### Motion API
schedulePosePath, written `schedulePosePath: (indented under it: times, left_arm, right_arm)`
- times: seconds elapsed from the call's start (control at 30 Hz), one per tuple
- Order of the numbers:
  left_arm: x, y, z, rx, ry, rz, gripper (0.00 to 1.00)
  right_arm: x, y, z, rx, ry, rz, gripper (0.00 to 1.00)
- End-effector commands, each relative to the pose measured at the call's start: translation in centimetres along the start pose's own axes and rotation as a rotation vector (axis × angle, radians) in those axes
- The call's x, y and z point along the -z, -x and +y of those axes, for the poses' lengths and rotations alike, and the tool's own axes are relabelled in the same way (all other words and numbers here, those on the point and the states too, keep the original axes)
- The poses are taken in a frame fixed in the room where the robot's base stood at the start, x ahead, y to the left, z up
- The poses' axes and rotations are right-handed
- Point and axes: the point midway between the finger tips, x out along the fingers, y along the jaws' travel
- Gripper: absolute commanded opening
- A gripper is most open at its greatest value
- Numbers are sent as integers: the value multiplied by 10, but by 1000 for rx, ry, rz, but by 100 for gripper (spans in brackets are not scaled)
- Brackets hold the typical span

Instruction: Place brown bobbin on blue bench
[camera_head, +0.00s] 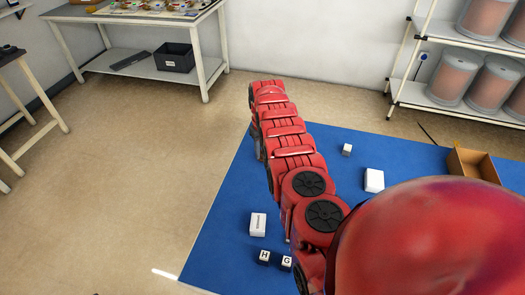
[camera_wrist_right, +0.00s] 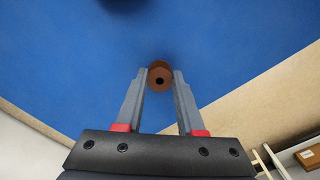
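The brown bobbin (camera_wrist_right: 159,77) sits between the fingertips of my right gripper (camera_wrist_right: 160,76) in the right wrist view, its round end with a dark hole facing the camera. Both fingers appear to touch its sides, so the gripper looks shut on it. The blue bench (camera_wrist_right: 225,45) fills the view behind the bobbin; the gap between them cannot be judged. In the head view the blue bench top (camera_head: 225,205) lies under my red arm, which hides part of it. Neither gripper can be made out in the head view, nor can the bobbin.
On the blue top are a white box (camera_head: 258,224), black lettered cubes (camera_head: 264,257), a small white cube (camera_head: 347,149), a larger white block (camera_head: 374,180) and an open brown box (camera_head: 470,166). A shelf with drums (camera_head: 455,80) stands at the upper right. The blue top's left strip is clear.

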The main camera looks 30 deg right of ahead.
Motion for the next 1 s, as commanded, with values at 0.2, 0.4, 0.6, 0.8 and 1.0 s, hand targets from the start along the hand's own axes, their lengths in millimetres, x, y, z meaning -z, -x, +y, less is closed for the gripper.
schedulePosePath:
  times: [0.2, 0.4, 0.6, 0.8, 1.0]
  left_arm:
    - [0, 0, 0, 0, 0, 0, 50]
    - [0, 0, 0, 0, 0, 0, 50]
    - [2, -10, 0, 0, 0, 0, 50]
    - [2, -13, -1, 0, 0, 0, 50]
    - [1, -6, 0, 0, 0, 0, 50]
  right_arm:
    - [0, 0, 0, 0, 0, 0, 67]
    - [0, 0, 0, 0, 0, 0, 67]
    - [1, 16, 0, -2, 1, 1, 67]
    - [2, 50, 0, -1, -1, 5, 67]
    - [2, 86, 0, -1, 0, 6, 67]
